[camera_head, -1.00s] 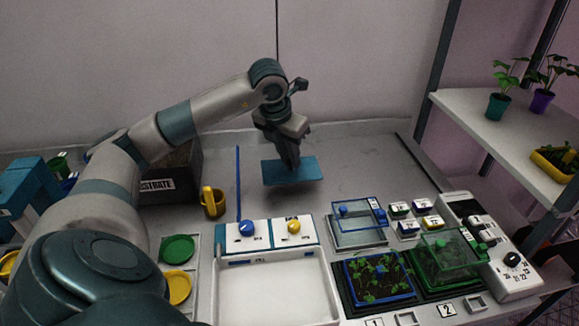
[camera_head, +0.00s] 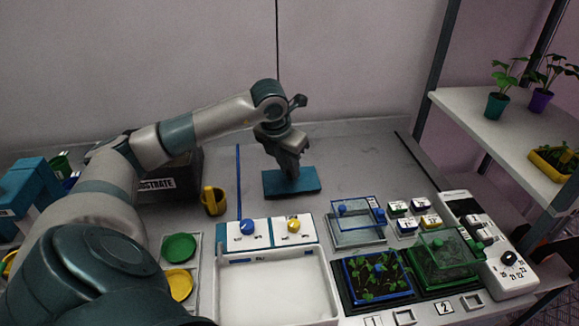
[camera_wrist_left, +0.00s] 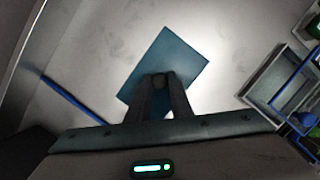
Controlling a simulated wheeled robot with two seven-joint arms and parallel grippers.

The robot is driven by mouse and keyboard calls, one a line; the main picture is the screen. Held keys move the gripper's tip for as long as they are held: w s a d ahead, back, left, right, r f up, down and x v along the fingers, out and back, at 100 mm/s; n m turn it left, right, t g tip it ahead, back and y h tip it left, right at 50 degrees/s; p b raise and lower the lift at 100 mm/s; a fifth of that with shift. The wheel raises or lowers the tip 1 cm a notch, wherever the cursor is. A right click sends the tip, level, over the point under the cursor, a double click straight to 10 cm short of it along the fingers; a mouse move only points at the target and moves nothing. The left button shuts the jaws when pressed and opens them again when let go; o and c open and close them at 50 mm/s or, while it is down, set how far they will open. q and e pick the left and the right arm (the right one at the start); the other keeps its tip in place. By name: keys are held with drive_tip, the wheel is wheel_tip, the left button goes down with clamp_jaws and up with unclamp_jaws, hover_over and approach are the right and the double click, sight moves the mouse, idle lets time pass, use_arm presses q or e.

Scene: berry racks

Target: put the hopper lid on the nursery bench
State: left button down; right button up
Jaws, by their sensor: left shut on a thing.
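The hopper lid is a flat teal-blue plate (camera_head: 306,186) at the back middle of the nursery bench (camera_head: 345,160). It lies level on or just above the bench top; I cannot tell a gap now. My left gripper (camera_head: 291,176) points down onto the lid from above and is shut on its knob. In the left wrist view the lid (camera_wrist_left: 185,62) spreads beyond the fingertips (camera_wrist_left: 161,82), which close on a round dark knob at its middle. My right gripper is not in view.
A substrate box (camera_head: 186,170) stands behind my arm. A white tray (camera_head: 332,290), a clear blue-edged cover (camera_head: 357,236) and seedling trays fill the front. Bare bench lies right of the lid.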

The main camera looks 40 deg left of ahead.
use_arm(q)
drive_tip(key=c, duration=1.6)
unclamp_jaws()
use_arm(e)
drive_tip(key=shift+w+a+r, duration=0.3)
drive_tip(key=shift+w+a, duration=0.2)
